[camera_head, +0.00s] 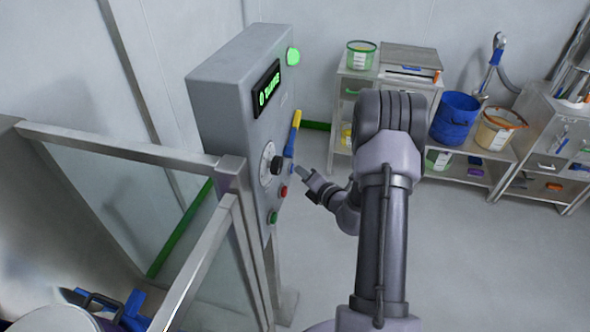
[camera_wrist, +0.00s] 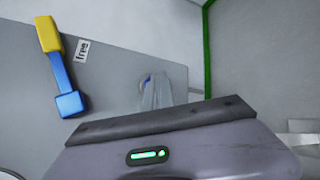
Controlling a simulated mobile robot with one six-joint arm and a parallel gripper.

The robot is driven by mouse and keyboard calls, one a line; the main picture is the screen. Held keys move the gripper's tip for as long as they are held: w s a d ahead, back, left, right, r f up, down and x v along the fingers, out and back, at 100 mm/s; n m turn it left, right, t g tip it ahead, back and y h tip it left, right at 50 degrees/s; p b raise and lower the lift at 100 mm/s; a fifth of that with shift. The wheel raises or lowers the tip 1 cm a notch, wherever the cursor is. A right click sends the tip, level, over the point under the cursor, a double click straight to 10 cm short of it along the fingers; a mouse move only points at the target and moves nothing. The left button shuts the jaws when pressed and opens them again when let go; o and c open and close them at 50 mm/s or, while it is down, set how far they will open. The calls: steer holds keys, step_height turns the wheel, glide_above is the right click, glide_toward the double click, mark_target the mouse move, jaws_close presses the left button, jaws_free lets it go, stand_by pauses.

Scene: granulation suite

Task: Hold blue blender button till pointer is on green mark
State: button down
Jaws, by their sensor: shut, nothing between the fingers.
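The grey control cabinet (camera_head: 225,120) stands left of centre in the head view. Its front face carries a round dial (camera_head: 266,158) with a black knob, seen at a steep angle; I cannot read the pointer or a green mark. The blue button (camera_head: 291,168) is a small spot beside the knob. In the wrist view the blue button (camera_wrist: 146,79) is partly hidden behind my fingers. My gripper (camera_head: 299,169) is shut and empty, its tips pointing at the blue button; in the wrist view (camera_wrist: 156,92) they overlap it. I cannot tell whether they touch.
A red button (camera_head: 284,191) and a green button (camera_head: 273,217) sit below. A yellow-and-blue handle (camera_head: 294,133) juts out above; it also shows in the wrist view (camera_wrist: 59,65). A metal-framed guard (camera_head: 130,148) stands left. Shelves with a blue bucket (camera_head: 454,118) stand behind.

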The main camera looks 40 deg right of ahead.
steer(key=shift+s+d, duration=0.55)
steer(key=shift+s, duration=0.1)
steer(key=s+d, duration=0.3)
steer(key=s, duration=0.1)
steer(key=shift+d, duration=0.15)
stand_by(0.4)
stand_by(0.8)
